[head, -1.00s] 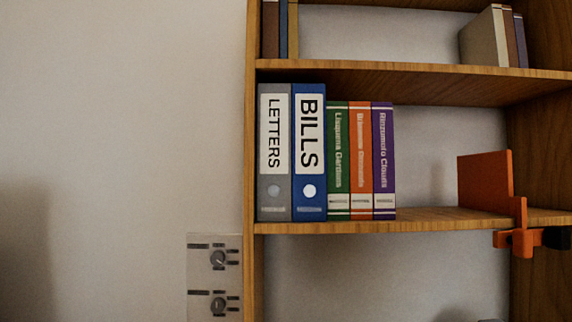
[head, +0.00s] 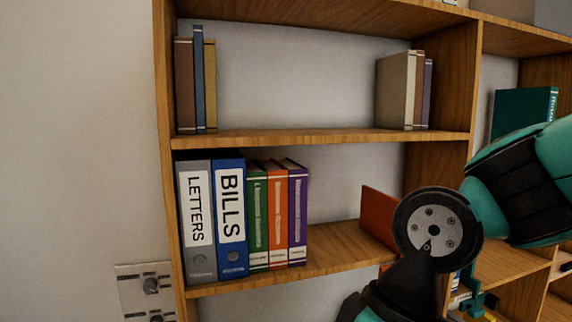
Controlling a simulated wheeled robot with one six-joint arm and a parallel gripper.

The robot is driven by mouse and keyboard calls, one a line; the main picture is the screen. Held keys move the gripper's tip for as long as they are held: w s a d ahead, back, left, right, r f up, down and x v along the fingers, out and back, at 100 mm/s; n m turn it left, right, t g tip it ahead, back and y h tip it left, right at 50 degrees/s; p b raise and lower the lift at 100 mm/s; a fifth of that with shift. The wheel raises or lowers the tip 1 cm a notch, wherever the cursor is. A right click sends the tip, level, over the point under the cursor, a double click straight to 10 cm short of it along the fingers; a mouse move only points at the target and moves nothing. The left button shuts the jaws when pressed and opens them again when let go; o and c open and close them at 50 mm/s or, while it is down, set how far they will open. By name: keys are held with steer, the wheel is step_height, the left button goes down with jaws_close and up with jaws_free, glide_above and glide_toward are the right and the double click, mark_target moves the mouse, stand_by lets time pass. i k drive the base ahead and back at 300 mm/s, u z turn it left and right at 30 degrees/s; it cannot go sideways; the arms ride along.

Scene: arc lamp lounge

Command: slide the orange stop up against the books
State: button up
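The orange stop (head: 377,214) stands upright on the middle shelf, toward its right end. My arm covers much of its right and lower part. The row of books stands upright at the shelf's left end: a grey LETTERS binder (head: 197,222), a blue BILLS binder (head: 231,220), a green book (head: 257,215), an orange book (head: 277,215) and a purple book (head: 298,213). A bare stretch of shelf lies between the purple book and the stop, so they are apart.
The wooden middle shelf (head: 330,252) has clear board right of the books. The shelf above (head: 310,138) holds books at both ends. A panel with knobs (head: 150,290) is on the wall at lower left. A dark teal book (head: 522,110) stands in the right bay.

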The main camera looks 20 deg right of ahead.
mark_target(386, 228)
steer(key=z, duration=0.65)
